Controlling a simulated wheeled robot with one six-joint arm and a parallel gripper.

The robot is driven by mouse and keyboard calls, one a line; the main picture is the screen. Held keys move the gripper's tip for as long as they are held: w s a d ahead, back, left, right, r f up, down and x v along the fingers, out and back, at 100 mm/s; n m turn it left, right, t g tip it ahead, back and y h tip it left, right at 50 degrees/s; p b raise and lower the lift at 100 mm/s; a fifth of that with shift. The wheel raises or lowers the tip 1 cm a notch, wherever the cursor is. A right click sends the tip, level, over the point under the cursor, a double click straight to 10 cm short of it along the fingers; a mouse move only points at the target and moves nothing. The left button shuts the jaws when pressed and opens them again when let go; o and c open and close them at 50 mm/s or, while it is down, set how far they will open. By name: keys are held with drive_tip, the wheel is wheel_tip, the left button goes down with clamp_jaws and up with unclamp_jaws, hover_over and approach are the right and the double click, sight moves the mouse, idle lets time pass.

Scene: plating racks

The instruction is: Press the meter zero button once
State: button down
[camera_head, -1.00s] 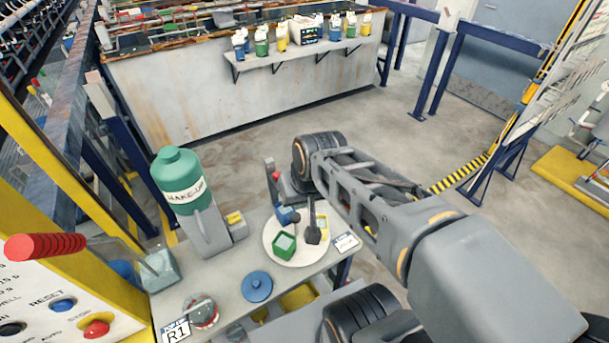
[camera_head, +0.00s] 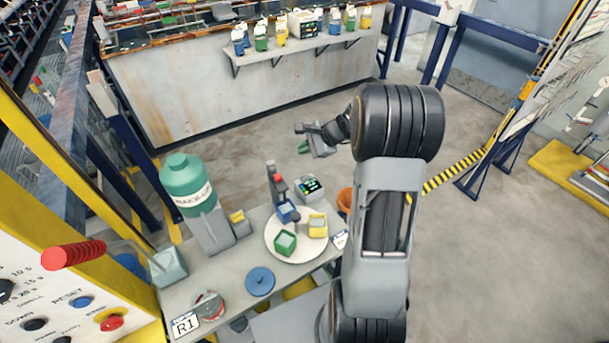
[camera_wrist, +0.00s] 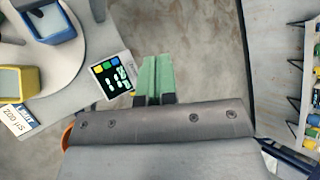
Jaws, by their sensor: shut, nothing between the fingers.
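The meter (camera_head: 311,187) is a small pale box with a dark screen, at the far right end of the bench beside the round tray. In the wrist view the meter (camera_wrist: 112,77) lies just left of my fingers, its screen lit with digits and a row of small coloured buttons. Button labels are too small to read, so I cannot tell which is zero. My gripper (camera_head: 304,148) is beyond the meter, over the floor, apart from it. In the wrist view my gripper's green fingers (camera_wrist: 154,78) are together and empty.
The round white tray (camera_head: 272,243) holds green, blue and yellow tubs. An orange container (camera_head: 345,199) is right of the meter. Floor beyond the bench is clear.

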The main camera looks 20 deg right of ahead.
sight(305, 177)
drive_tip(key=shift+f, duration=0.15)
wheel_tip(305, 177, down, 9)
drive_tip(key=b, duration=0.6)
drive_tip(key=shift+r+b, duration=0.2)
drive_tip(key=shift+b, duration=0.15)
idle(1.9)
drive_tip(key=shift+f+b, duration=0.4)
drive_tip(key=shift+b, duration=0.05)
drive_tip(key=shift+f+b, duration=0.5)
idle(0.6)
drive_tip(key=shift+r, duration=0.1)
idle(0.4)
drive_tip(key=shift+r+p, duration=0.65)
drive_tip(key=shift+r, duration=0.25)
drive_tip(key=shift+r+p, duration=1.8)
drive_tip(key=shift+r, duration=0.7)
